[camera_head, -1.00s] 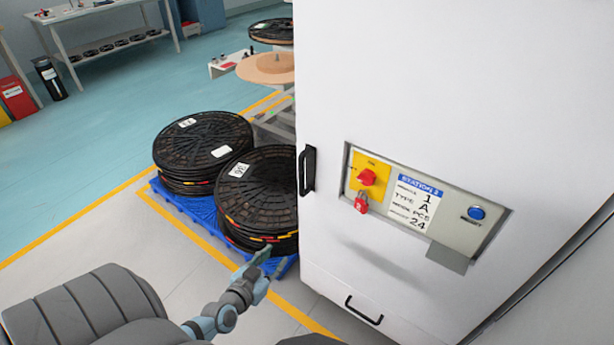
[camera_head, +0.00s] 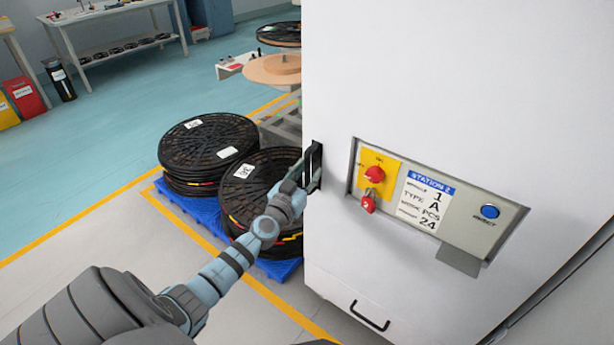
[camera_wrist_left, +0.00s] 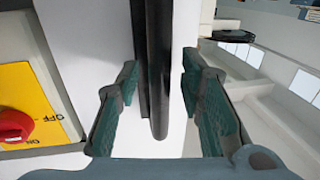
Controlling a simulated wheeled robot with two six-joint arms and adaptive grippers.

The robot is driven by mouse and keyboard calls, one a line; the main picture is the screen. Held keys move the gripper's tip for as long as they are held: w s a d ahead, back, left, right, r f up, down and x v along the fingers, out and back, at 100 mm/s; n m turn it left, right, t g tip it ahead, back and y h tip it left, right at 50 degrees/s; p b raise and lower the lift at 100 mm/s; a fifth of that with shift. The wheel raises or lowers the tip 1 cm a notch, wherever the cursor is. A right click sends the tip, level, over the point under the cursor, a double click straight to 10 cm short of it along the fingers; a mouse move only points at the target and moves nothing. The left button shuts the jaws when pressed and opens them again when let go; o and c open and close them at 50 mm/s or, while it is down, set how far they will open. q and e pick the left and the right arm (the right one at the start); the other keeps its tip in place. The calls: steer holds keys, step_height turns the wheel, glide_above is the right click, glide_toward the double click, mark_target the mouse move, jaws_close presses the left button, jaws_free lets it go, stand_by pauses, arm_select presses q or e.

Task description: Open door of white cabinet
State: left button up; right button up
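The white cabinet (camera_head: 430,90) fills the right side of the head view, with its door shut. A black vertical handle (camera_head: 315,167) is on the door's left edge. My left gripper (camera_head: 302,180) is at this handle. In the left wrist view, the handle (camera_wrist_left: 158,70) stands between the two open fingers of the left gripper (camera_wrist_left: 158,95), with gaps on both sides. A lower black handle (camera_head: 370,316) is near the cabinet's bottom. My right gripper is not in view.
A panel with a red switch (camera_head: 375,174), a red padlock (camera_head: 368,203) and a blue button (camera_head: 490,211) is right of the handle. Stacked black reels (camera_head: 208,140) stand on a blue pallet (camera_head: 205,215) left of the cabinet. Open floor lies further left.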

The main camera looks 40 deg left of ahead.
arm_select(q)
jaws_close()
steer(key=shift+s, duration=0.15)
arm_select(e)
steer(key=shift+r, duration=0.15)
